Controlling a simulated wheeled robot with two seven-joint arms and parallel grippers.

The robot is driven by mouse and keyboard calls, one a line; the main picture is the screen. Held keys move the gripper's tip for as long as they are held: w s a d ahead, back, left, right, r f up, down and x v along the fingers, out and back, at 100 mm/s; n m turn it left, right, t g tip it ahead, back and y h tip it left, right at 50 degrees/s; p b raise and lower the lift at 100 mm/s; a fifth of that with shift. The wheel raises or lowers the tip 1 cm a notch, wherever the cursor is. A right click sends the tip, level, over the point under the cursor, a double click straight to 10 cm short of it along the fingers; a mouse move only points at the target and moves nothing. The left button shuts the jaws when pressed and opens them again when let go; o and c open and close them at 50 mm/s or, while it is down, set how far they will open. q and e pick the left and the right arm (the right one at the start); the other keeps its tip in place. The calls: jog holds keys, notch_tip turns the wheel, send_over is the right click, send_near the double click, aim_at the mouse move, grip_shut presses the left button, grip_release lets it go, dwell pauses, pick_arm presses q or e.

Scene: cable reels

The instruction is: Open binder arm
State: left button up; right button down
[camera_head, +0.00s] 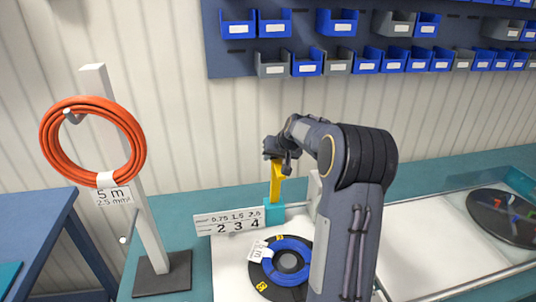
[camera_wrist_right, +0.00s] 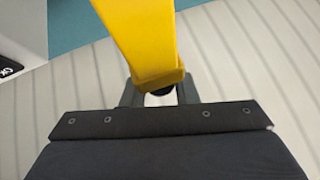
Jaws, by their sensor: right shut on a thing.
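The yellow binder arm (camera_head: 277,185) stands nearly upright above a teal block (camera_head: 273,212) at the back of the white work surface. My right gripper (camera_head: 280,155) is at the upper end of the yellow arm and shut on it. In the right wrist view the yellow arm (camera_wrist_right: 145,45) runs from the top edge down to the gripper (camera_wrist_right: 157,92), where its end sits between the fingers. The fingertips are partly hidden there. My left gripper is not in view.
A blue cable coil (camera_head: 287,262) lies on a black disc in front of the binder, beside a number sign (camera_head: 229,221). An orange coil (camera_head: 64,152) hangs on a post at left. A black disc (camera_head: 503,215) lies at right. Blue and grey bins (camera_head: 308,63) line the wall.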

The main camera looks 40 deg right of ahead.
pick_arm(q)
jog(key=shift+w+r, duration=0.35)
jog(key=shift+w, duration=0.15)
pick_arm(e)
jog(key=shift+w+d+f+g, duration=0.1)
jog(key=shift+w+d+g, duration=0.15)
jog(key=shift+w+g, duration=0.05)
jog(key=c, duration=1.2)
grip_release()
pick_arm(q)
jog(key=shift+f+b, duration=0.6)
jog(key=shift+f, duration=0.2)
pick_arm(e)
jog(key=v, duration=0.8)
jog(key=shift+d+f, duration=0.1)
